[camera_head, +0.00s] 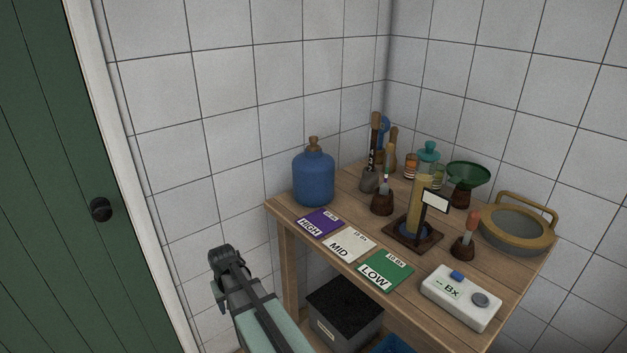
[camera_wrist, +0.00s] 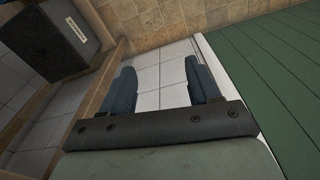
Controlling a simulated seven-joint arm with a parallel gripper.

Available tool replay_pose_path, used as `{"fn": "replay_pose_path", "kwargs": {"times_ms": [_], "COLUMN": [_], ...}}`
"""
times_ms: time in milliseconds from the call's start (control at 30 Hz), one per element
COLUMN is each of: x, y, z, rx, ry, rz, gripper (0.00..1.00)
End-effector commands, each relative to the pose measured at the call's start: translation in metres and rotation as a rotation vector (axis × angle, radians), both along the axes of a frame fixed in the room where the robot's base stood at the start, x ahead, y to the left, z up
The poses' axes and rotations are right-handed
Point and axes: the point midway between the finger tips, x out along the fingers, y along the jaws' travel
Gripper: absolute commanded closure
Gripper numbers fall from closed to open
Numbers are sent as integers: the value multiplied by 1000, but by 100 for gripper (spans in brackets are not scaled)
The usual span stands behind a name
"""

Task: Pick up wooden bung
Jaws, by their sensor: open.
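A small brown wooden bung (camera_head: 314,142) sits at the top of the neck of the blue demijohn (camera_head: 314,178), which stands upright at the table's back left corner. How deep the bung sits in the neck cannot be told. My gripper (camera_head: 222,262) is left of the table and lower than its top, well apart from the demijohn. In the wrist view my gripper (camera_wrist: 161,82) has its two dark fingers spread, with only pale tiles between them. The bung and demijohn are not in the wrist view.
The wooden table (camera_head: 455,255) holds HIGH, MID and LOW cards, a cylinder on a stand, a green funnel (camera_head: 468,176), a round basin (camera_head: 515,225) and a white meter (camera_head: 460,297). A dark box (camera_head: 345,308) is below. A green door (camera_head: 60,200) is at left.

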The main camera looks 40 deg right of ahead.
Motion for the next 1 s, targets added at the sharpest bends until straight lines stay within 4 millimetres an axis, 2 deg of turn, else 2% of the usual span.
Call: {"fn": "replay_pose_path", "kwargs": {"times_ms": [33,200,367,500,767,1000], "x": [17,52,79,96,111,103], "y": [-13,-56,-102,-145,-227,-301], "z": [16,70,125,177,285,393], "rx": [-5,-18,-33,-45,-74,-102], "ry": [-19,-62,-98,-129,-186,-237], "rz": [-20,-89,-160,-224,-348,-464], "gripper": [39,39,39,39,39,39]}}
